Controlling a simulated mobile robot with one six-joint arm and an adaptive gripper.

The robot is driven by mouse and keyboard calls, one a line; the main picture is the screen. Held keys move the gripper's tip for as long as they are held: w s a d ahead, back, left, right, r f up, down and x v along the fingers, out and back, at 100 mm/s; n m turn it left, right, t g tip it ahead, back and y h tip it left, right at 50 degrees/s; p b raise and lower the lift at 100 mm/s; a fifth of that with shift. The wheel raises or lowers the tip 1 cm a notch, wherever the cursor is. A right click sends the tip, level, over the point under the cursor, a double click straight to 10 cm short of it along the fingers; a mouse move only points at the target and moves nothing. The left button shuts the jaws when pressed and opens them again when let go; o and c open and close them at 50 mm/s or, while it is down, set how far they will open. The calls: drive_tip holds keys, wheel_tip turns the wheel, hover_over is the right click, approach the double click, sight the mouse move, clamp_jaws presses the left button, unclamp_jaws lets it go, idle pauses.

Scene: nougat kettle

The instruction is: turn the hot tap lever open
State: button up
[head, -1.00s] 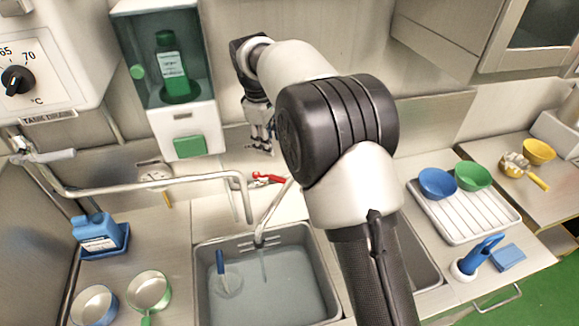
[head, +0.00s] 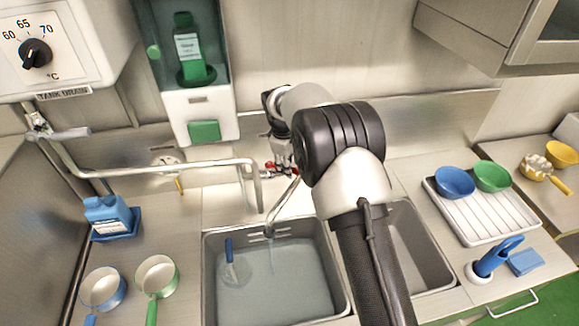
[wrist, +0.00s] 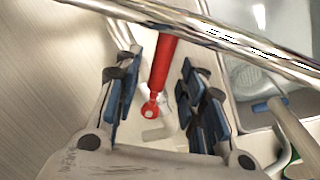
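The hot tap lever (wrist: 163,65) is a red bar with a ring-shaped end. In the wrist view it reaches down between the two blue-padded fingers of my gripper (wrist: 160,98). The fingers are open, with a gap visible on each side of the lever. In the head view, red shows at the tap (head: 271,168) beside my gripper (head: 282,160), partly hidden by my arm. The chrome tap spout (head: 282,205) bends down over the left sink basin. It crosses the top of the wrist view (wrist: 220,38) close to the fingers.
The left basin (head: 300,285) holds water and a blue-handled tool (head: 229,252). Another pipe (head: 165,167) runs across to the left of the tap. A soap dispenser (head: 205,105) hangs on the wall behind. Bowls stand on a white rack (head: 485,218) at right.

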drive_tip(key=shift+w+f, duration=0.1)
drive_tip(key=shift+f, duration=0.35)
clamp_jaws()
idle(0.6)
